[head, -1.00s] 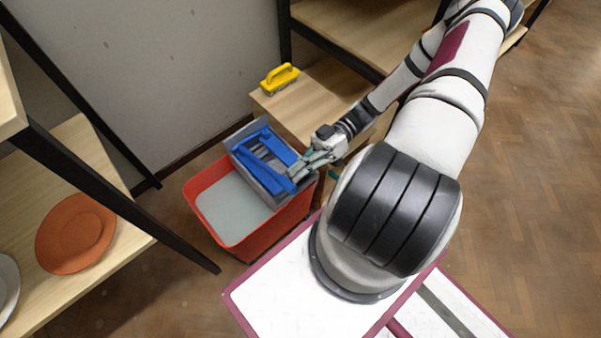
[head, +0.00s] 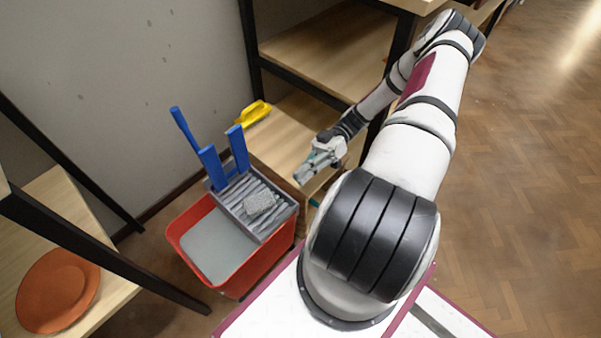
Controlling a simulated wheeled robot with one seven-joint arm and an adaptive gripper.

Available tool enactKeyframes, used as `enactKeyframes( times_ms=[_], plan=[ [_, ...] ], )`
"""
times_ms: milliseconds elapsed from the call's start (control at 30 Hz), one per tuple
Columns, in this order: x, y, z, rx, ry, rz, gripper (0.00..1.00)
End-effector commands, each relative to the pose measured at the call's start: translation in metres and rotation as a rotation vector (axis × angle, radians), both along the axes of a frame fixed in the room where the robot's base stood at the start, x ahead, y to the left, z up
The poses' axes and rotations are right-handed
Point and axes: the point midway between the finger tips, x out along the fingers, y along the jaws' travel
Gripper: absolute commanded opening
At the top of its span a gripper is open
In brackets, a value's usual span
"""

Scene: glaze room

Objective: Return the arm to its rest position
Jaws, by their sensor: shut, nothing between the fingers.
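My gripper (head: 308,174) is shut and empty in the head view. It hangs in the air to the right of the mop bucket's wringer, apart from it. My arm reaches back from its base at the lower middle toward the upper right and bends down to the gripper. The wringer (head: 283,212) is grey and ribbed, with its blue handle parts (head: 209,165) standing up. A light grey speckled block (head: 259,203) lies on its ribs.
The red bucket (head: 237,281) below the wringer holds greyish water (head: 215,245). A yellow-handled brush (head: 254,113) lies on a low wooden shelf (head: 281,135) behind. An orange plate (head: 57,290) is on the left shelf. Open wooden floor (head: 530,200) lies at right.

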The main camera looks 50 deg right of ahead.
Motion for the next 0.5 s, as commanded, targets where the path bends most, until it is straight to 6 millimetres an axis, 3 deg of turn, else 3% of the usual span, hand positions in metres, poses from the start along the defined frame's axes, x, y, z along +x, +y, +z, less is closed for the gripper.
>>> enactKeyframes(
  times_ms=[367, 500],
  plan=[
    [0.0, 0.0, 0.001, -0.003, 0.003, 0.003, 0.0],
    [0.002, -0.001, 0.013, -0.051, 0.059, 0.045, 0.0]
  ],
)
